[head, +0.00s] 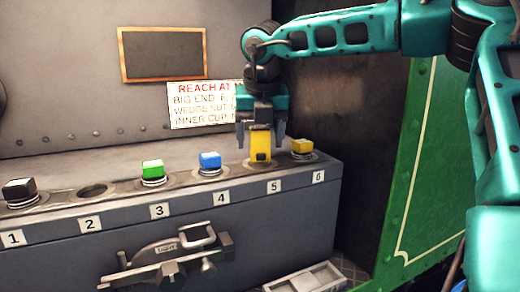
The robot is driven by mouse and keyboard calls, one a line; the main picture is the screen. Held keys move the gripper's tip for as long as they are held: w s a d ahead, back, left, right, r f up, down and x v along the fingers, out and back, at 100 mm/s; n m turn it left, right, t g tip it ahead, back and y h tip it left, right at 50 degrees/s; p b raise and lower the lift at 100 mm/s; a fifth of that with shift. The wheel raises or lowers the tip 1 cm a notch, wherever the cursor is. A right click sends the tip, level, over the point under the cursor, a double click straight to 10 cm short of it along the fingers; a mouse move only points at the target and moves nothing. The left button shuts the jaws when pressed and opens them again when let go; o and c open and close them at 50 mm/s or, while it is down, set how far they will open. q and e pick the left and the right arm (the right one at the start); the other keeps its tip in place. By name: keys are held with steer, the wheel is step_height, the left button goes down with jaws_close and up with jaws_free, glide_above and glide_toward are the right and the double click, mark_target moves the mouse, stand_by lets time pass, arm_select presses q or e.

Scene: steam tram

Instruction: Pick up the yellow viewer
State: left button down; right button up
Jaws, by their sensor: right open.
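A yellow block-shaped thing (261,144), which looks like the yellow viewer, stands upright at the place labelled 5 on the grey ledge. It has a small dark mark low on its front. My right gripper (260,134) points down over it, fingers apart, one on each side. I cannot tell whether the fingers touch it. The gripper's palm hides its top. A smaller yellow-capped piece (302,147) sits at place 6, just to the right. My left gripper is not in view.
The grey ledge (300,205) also holds a blue-capped piece (210,162) at 4, a green-capped one (152,170) at 3 and a black-capped one (19,190) at 1. Hole 2 (93,191) is empty. A sign (200,106) hangs behind; a green panel (425,170) stands at right.

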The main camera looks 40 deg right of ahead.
steer(key=shift+w+f, duration=0.1)
steer(key=shift+f, duration=0.1)
steer(key=shift+r, duration=0.1)
jaws_close()
stand_by(0.5)
